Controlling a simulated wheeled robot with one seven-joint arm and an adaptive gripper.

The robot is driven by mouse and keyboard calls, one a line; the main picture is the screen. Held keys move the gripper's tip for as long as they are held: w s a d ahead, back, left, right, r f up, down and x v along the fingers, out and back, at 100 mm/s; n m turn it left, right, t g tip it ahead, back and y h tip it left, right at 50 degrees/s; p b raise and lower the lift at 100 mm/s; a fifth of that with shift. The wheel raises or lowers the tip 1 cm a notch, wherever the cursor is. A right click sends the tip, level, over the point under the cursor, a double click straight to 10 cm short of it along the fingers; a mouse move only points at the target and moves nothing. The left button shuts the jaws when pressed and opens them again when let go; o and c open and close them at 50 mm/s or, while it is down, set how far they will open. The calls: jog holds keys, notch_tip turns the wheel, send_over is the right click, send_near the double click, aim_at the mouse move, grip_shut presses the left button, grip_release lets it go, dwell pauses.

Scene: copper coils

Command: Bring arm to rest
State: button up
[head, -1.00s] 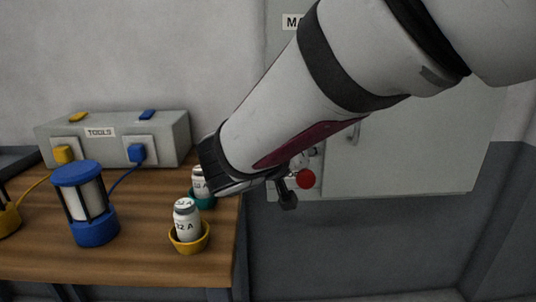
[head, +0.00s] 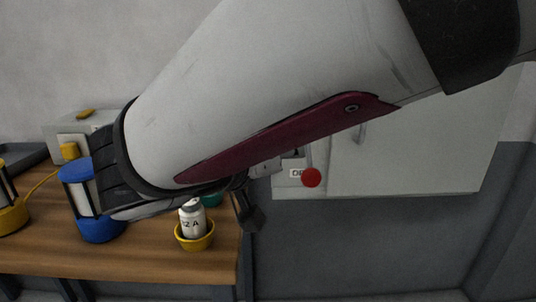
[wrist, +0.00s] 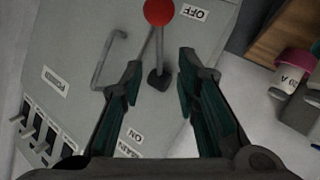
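My gripper (wrist: 160,62) is open and empty in the wrist view, its two dark green-padded fingers spread apart. It faces a grey cabinet (wrist: 75,50) on the wall. A lever with a red knob (wrist: 159,12) shows beyond the gap between the fingers, its knob beside the OFF label; I see no contact. In the head view the red knob (head: 311,177) is right of my gripper (head: 249,212), which is mostly hidden behind my arm. My arm reaches across the picture from upper right to left.
The wooden table (head: 120,262) holds a blue coil stand (head: 100,229), a yellow cup (head: 194,243) with a white can (head: 191,217), and a partly hidden teal cup. A grey tools box (head: 62,126) is behind. The cabinet has a bar handle (wrist: 97,75) and several switches (wrist: 38,130).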

jog(key=s+d+f+m+g, duration=0.1)
jog(key=s+d+f+g, duration=0.3)
jog(key=d, duration=0.5)
jog(key=s+d+f+g, duration=0.2)
jog(key=s+d+g, duration=0.3)
jog(key=d, duration=0.4)
jog(key=s+a+f+n+g+y, duration=0.1)
jog(key=s+f+y, duration=0.25)
jog(key=s, duration=0.55)
jog(key=s+a+f+n+g+y, duration=0.1)
jog(key=s+f+g+y, duration=0.2)
jog(key=s, duration=0.7)
notch_tip(320, 180, up, 35)
jog(key=t+y+p, duration=0.1)
jog(key=t+p, duration=0.4)
jog(key=p, duration=2.8)
jog(key=shift+w+d, duration=0.2)
jog(key=shift+f, duration=0.1)
